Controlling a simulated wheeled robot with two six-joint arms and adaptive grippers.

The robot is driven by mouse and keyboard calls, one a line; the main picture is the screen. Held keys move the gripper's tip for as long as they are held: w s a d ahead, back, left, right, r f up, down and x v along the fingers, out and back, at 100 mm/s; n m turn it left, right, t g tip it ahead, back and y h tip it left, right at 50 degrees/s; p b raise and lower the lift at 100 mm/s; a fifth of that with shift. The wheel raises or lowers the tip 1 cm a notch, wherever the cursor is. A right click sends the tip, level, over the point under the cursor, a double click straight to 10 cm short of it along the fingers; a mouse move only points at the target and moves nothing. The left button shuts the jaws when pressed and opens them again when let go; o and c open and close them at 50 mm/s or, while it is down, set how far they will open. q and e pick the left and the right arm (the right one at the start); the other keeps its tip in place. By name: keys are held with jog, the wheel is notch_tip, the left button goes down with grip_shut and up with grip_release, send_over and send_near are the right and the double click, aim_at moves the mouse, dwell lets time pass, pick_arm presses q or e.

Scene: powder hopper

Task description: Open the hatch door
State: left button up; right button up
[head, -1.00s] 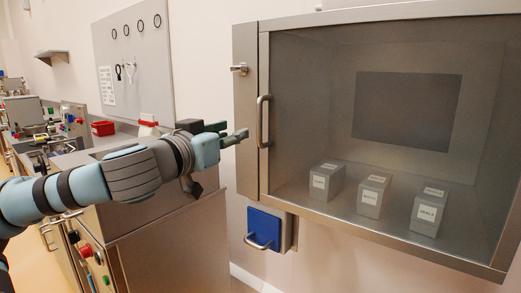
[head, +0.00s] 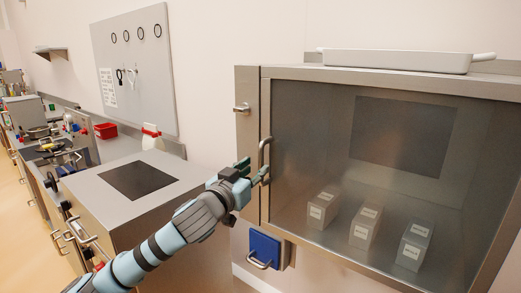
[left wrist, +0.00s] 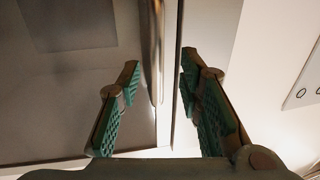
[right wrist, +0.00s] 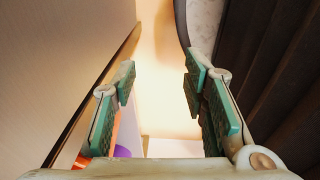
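The hatch door (head: 340,120) is a large dark glass panel in a steel frame on the wall cabinet, and it is shut. Its vertical bar handle (head: 265,150) is on the left edge of the door. My left gripper (head: 257,173) is at the lower part of this handle. My right gripper (right wrist: 158,85) is open and empty in the right wrist view.
Several labelled grey blocks (head: 365,228) stand inside the cabinet. A white tray (head: 395,61) lies on top. A small latch (head: 241,108) is left of the door. A blue box with a handle (head: 264,247) is below. A steel counter (head: 110,205) stands at left.

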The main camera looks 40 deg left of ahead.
aim_at(259, 166)
pick_arm(q)
jog(key=x, duration=0.4)
jog(key=shift+w+d+f, duration=0.1)
jog(key=shift+w+d, duration=0.05)
jog(key=shift+d, duration=0.05)
grip_shut()
